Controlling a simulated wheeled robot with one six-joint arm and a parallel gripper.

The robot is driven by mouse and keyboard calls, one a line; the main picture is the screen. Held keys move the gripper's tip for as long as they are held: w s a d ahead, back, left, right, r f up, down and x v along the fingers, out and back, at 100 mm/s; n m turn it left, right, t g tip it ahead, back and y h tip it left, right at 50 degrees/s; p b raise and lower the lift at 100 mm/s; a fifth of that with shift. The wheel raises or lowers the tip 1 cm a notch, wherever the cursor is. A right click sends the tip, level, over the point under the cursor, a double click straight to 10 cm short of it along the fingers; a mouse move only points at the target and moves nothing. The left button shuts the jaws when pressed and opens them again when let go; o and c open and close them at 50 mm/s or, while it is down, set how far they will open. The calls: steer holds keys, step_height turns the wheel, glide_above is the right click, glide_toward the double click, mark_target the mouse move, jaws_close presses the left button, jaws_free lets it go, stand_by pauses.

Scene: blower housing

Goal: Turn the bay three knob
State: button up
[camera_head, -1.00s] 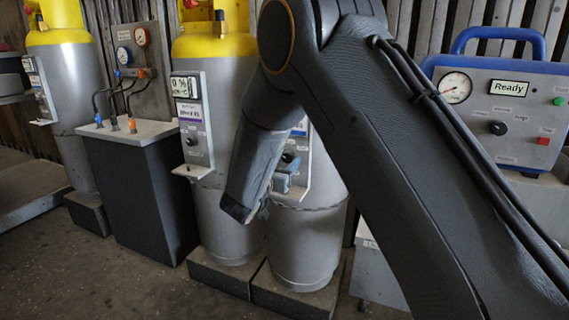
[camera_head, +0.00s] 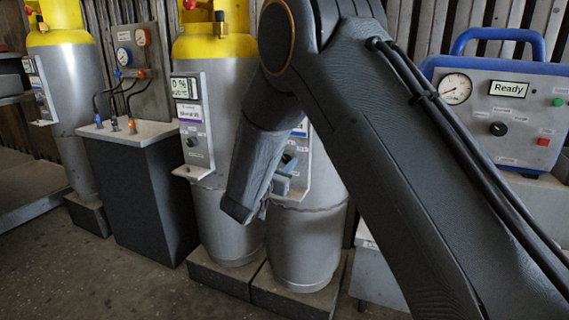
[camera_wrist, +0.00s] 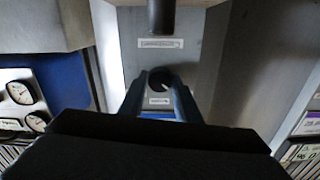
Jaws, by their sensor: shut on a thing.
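A round dark knob (camera_wrist: 165,77) sits on a grey panel in the wrist view, with a small white label below it. My gripper (camera_wrist: 161,86) has one blue-grey finger on each side of the knob and is shut on it. In the head view, my gripper (camera_head: 280,184) is at the panel (camera_head: 303,178) on the front of a grey cylinder, partly hidden by my arm. A dark knob (camera_head: 289,157) shows just above the fingers there. I cannot read the bay label or the pointer's setting.
A dark cabinet (camera_head: 140,190) with hoses stands farther left. A blue-handled unit reading "Ready" (camera_head: 500,115) is at right. Free floor (camera_head: 120,285) lies in front.

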steer(key=m, duration=0.5)
steer(key=m+b, duration=0.1)
steer(key=m, duration=0.4)
steer(key=shift+b, duration=0.3)
steer(key=shift+m, duration=0.3)
steer(key=o, duration=1.1)
steer(key=shift+c, duration=0.2)
steer(key=v, duration=0.8)
